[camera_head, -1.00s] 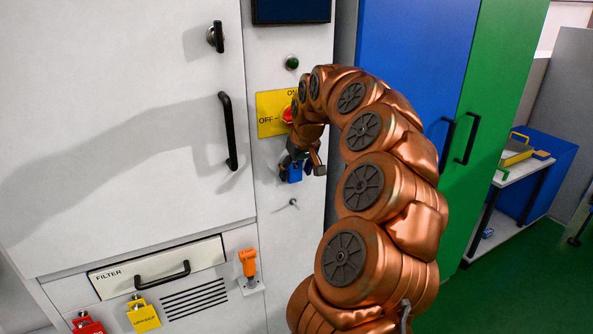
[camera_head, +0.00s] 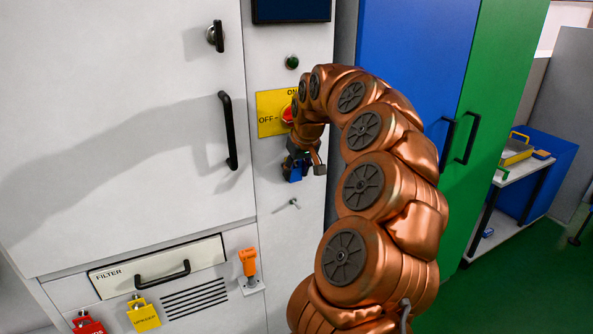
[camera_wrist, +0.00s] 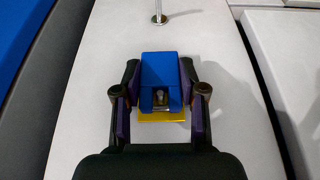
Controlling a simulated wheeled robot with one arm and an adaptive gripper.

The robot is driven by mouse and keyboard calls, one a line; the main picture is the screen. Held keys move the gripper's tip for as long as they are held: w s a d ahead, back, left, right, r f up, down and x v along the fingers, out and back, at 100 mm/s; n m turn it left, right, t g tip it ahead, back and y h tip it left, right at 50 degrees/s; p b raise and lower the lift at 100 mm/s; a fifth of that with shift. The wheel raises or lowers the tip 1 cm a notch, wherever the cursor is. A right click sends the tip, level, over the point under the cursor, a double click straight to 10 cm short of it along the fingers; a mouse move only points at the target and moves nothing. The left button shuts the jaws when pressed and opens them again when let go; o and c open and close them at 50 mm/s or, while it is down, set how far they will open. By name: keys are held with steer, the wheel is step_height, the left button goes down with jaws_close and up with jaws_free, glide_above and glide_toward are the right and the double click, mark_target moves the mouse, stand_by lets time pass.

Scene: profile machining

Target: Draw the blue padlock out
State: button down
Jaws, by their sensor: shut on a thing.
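The blue padlock (camera_head: 295,171) is in front of the white machine panel, just below the yellow ON/OFF plate (camera_head: 268,113) with its red switch (camera_head: 288,114). My gripper (camera_head: 300,164) is shut on it. In the wrist view the blue padlock (camera_wrist: 160,80) sits between the two fingers of my gripper (camera_wrist: 160,90), one on each side. A bit of yellow (camera_wrist: 161,116) shows behind its lower end. My arm and gripper partly cover the padlock in the head view, and I cannot tell whether its shackle is clear of the switch.
A metal peg (camera_head: 294,203) sticks out of the panel below the padlock, and it also shows in the wrist view (camera_wrist: 159,18). A black door handle (camera_head: 228,131) is to the left. Red (camera_head: 88,323) and yellow (camera_head: 144,315) padlocks and an orange-handled device (camera_head: 249,263) are lower left.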

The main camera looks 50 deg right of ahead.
steer(key=shift+s, duration=0.1)
steer(key=shift+s+a+b, duration=0.25)
steer(key=shift+s+b, duration=0.4)
steer(key=shift+b, duration=0.05)
steer(key=shift+s+a+b, duration=0.25)
steer(key=shift+s+b, duration=0.4)
steer(key=shift+s+a+b, duration=0.1)
steer(key=shift+s+b, duration=0.2)
steer(key=shift+b, duration=0.1)
steer(key=shift+s+a+b, duration=0.35)
steer(key=shift+s+b, duration=0.35)
steer(key=shift+s, duration=0.2)
steer(key=shift+s+a+b, duration=0.3)
steer(key=shift+s+b, duration=0.35)
steer(key=shift+s, duration=0.25)
